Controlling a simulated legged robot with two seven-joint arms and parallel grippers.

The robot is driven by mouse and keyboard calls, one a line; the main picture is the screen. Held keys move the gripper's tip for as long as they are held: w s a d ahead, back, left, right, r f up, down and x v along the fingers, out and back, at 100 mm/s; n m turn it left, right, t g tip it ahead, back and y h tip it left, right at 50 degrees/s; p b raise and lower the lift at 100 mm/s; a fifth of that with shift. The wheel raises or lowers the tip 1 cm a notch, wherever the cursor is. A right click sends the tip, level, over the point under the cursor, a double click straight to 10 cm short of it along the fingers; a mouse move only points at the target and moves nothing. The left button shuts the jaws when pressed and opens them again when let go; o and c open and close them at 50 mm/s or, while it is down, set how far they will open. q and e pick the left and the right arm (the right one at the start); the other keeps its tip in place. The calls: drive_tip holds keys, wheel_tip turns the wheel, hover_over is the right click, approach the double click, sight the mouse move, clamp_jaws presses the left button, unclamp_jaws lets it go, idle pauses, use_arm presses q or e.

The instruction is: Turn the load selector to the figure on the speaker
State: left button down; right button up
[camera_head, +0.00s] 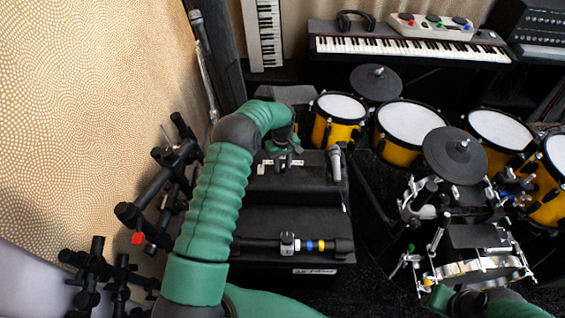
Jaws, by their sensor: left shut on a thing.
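My left arm reaches up from the bottom and bends over a black unit (318,178). My left gripper (284,160) is at the top of this unit, shut on what looks like the load selector, a small dark knob mostly hidden by the fingers. Small white labels (261,168) lie beside the gripper; their figures are too small to read. Which box is the speaker is not clear; a lower black box (300,222) in front has a white label (314,271) with unreadable writing. Part of my right arm shows at the bottom right, without its gripper.
A microphone (335,163) stands right of the gripper. A black bar with a silver clamp (290,243) and coloured bands crosses the lower box. Yellow drums (408,122) and cymbal pads (454,155) fill the right. Black stands (160,190) crowd the left. A keyboard (400,46) is behind.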

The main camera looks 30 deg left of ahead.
sight(283, 166)
use_arm(q)
drive_tip(key=m+p, duration=0.1)
drive_tip(key=m, duration=0.2)
drive_tip(key=shift+m, duration=0.3)
drive_tip(key=shift+w+d+m, duration=0.1)
drive_tip(key=shift+m, duration=1.7)
drive_tip(key=c, duration=1.1)
unclamp_jaws()
drive_tip(key=shift+r, duration=0.1)
wheel_tip(283, 166, up, 17)
drive_tip(key=p, duration=0.3)
